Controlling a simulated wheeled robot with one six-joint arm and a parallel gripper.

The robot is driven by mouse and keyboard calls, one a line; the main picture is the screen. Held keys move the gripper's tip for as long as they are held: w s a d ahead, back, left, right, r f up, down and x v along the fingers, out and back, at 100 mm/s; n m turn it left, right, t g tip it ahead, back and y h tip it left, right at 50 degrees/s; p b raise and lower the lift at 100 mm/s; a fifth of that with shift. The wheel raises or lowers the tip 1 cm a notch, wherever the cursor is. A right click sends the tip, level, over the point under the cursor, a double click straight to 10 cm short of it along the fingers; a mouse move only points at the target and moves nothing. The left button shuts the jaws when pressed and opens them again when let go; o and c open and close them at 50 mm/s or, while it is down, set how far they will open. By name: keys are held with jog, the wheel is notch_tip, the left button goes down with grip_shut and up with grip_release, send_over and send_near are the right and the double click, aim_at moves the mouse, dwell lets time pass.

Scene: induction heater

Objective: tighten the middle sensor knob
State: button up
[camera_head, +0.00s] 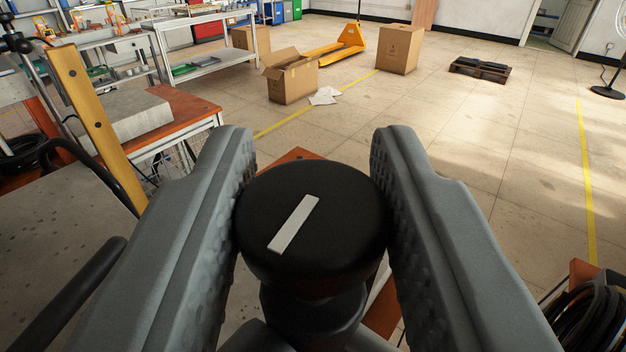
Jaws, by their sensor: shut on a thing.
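The sensor knob (345,222) is a round black knob with a white bar mark on its top face. It sits in the lower middle of the view, on a narrower black stem. The white mark is slanted, from lower left to upper right. My gripper (313,212) has one grey, dimpled jaw on each side of the knob. Both jaws touch the knob's sides, and the gripper is shut on it. Other sensor knobs are not in view, so I cannot tell from this view which one this is. The lower stem is partly hidden.
A yellow bar (95,125) stands upright close on the left, with a dark rod (75,295) below it. An orange-topped table (190,118) holds a grey block (125,112). Coiled black cable (585,320) lies at lower right. Cardboard boxes (291,80) stand on the open floor beyond.

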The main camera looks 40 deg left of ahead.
aim_at(316, 203)
jog(key=shift+m+t+h, duration=0.7)
jog(key=shift+m+h, duration=0.2)
jog(key=shift+h, duration=0.1)
dwell(0.4)
jog(key=o, duration=0.9)
jog(key=shift+r, duration=0.15)
jog(key=shift+r, duration=4.85)
